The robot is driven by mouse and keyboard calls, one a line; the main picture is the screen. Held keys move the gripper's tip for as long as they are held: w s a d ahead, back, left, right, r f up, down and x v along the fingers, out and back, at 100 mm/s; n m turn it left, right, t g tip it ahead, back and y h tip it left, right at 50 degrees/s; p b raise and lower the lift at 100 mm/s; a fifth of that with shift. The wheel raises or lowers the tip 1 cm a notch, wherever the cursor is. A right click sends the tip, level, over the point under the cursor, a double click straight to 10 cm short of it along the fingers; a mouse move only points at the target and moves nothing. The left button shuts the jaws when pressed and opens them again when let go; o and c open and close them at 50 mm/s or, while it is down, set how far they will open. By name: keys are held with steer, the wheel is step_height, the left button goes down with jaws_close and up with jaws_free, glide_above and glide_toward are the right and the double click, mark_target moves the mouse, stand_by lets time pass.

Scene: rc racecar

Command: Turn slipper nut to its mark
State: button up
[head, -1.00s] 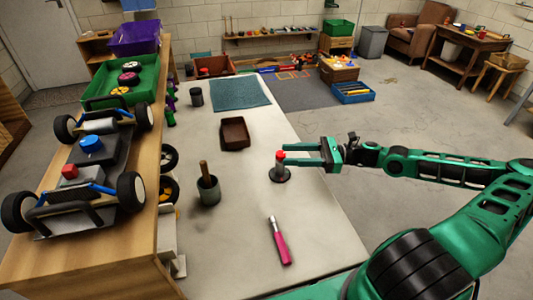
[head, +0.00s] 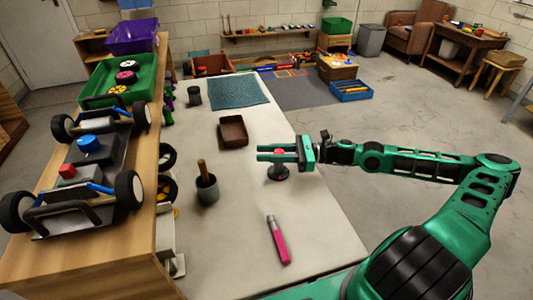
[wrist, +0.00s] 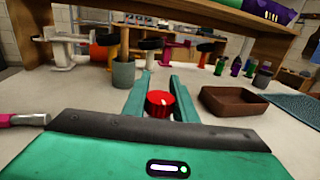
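The slipper nut is a red round cap (wrist: 160,102) with a pale mark on its top. It sits on a dark stand with a round base (head: 278,174) on the pale table. My gripper (head: 262,152) reaches in from the right at the nut's height, its two green fingers level. In the wrist view the nut lies between the fingers (wrist: 160,76), back from their tips. The fingers are apart, one on each side of the nut; I cannot tell whether they touch it. In the head view the fingers partly hide the nut. No target mark can be made out clearly.
A brown tray (head: 233,131), a grey cup with a wooden handle in it (head: 207,190) and a pink-handled tool (head: 278,240) lie on the table (head: 310,230). A wooden bench at left bears an RC car (head: 95,160) and a green bin (head: 145,80).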

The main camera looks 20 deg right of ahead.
steer(key=shift+c, duration=1.3)
steer(key=shift+t, duration=0.3)
steer(key=shift+w+m+t+h, duration=0.2)
steer(key=shift+m+t+h, duration=0.1)
steer(key=shift+m+t, duration=0.3)
steer(key=o, duration=1)
steer(key=shift+o, duration=0.2)
steer(key=shift+d, duration=0.15)
steer(key=v, duration=1)
steer(key=shift+s+d, duration=0.1)
steer(key=shift+d, duration=0.2)
